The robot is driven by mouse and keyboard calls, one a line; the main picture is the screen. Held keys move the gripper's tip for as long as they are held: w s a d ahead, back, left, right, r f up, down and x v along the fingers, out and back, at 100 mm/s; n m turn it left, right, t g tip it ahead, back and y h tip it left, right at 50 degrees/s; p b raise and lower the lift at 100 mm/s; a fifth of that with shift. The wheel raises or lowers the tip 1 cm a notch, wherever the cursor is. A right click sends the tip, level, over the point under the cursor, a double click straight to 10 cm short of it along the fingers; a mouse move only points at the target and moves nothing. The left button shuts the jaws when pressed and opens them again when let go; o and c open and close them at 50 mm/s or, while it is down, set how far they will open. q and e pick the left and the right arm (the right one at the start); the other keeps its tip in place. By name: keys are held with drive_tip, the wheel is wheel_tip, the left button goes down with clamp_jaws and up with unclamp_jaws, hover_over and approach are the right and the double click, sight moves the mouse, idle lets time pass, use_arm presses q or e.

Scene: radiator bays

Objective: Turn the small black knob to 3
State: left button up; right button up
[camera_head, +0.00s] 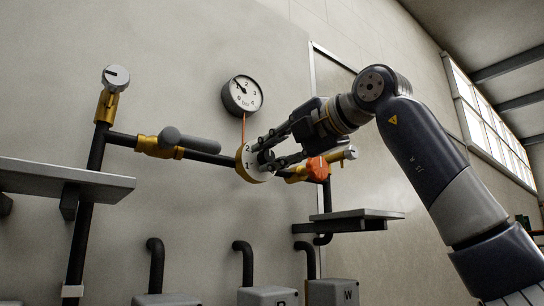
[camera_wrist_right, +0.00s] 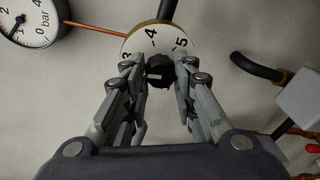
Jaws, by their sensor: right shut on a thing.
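The small black knob (camera_wrist_right: 159,69) sits at the middle of a white, brass-edged dial (camera_wrist_right: 160,33). In the right wrist view 3, 4 and 5 show on the dial's upper part; in the head view the dial (camera_head: 243,161) shows 1 and 2. My right gripper (camera_head: 270,151) reaches in from the right and is shut on the knob, one finger on each side. A small pale mark shows on the knob, but I cannot tell which number it points to. The fingers hide part of the dial. My left gripper is not in view.
A round bar gauge (camera_head: 242,95) hangs above the dial, joined by an orange line. The dark pipe carries a brass valve with a grey handle (camera_head: 188,140) on the left and an orange knob (camera_head: 317,168) close on the right. Shelves (camera_head: 65,177) stand at both sides.

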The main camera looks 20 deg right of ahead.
drive_tip(key=shift+d+r+m, duration=0.1)
drive_tip(key=shift+r+m, duration=0.05)
drive_tip(key=shift+m, duration=0.35)
drive_tip(key=o, duration=1.1)
drive_tip(key=shift+c, duration=0.2)
drive_tip(key=shift+s+d, duration=0.1)
drive_tip(key=shift+s, duration=0.1)
drive_tip(key=v, duration=1.2)
